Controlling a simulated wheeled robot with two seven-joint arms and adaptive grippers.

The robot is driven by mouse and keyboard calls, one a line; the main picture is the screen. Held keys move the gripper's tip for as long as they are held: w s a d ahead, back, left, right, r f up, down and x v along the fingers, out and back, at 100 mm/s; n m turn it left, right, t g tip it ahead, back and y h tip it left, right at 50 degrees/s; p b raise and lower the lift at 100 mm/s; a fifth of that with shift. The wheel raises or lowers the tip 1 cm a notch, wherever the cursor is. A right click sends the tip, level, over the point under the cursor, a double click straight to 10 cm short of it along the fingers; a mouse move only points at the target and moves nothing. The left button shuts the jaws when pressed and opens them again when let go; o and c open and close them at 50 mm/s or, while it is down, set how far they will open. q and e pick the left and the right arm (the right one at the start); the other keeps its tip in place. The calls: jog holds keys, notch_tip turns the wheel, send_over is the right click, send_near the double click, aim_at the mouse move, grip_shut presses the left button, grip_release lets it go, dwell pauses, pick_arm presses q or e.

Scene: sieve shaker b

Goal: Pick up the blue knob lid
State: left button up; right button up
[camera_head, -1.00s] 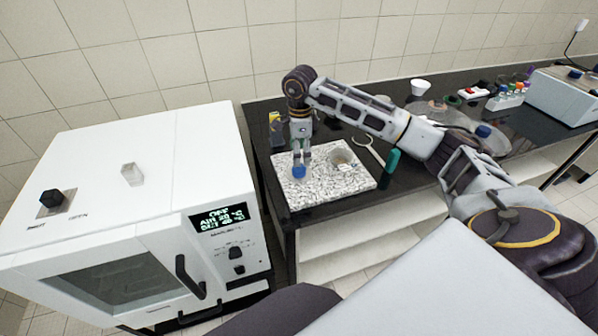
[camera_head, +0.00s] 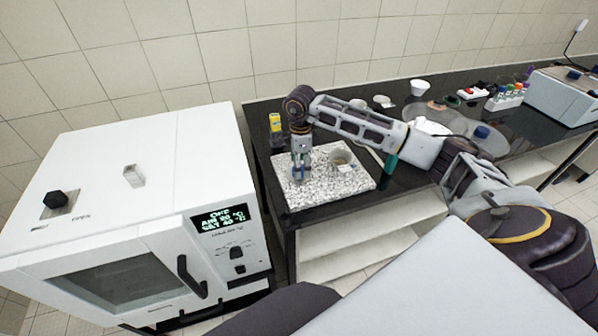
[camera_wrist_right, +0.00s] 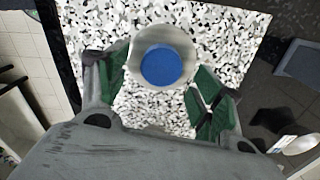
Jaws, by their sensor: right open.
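The blue knob lid (camera_head: 299,171) is on the speckled stone slab (camera_head: 340,189), partly hidden by my right gripper in the head view. In the right wrist view, its round blue top (camera_wrist_right: 162,66) sits inside a paler grey ring, seen from above. My right gripper (camera_head: 301,180) points down over it, open. In the right wrist view, its green-padded fingers (camera_wrist_right: 158,92) stand left and right of the lid, with slab showing between the lid and the right finger. Finger contact cannot be told. My left gripper is not in view.
A white oven (camera_head: 120,190) stands left. Another blue-topped item (camera_head: 482,132) is farther right.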

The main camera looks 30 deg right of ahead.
jog(key=shift+f, duration=0.6)
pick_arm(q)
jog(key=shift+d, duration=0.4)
pick_arm(e)
jog(key=shift+c, duration=0.4)
jog(key=c, duration=0.9)
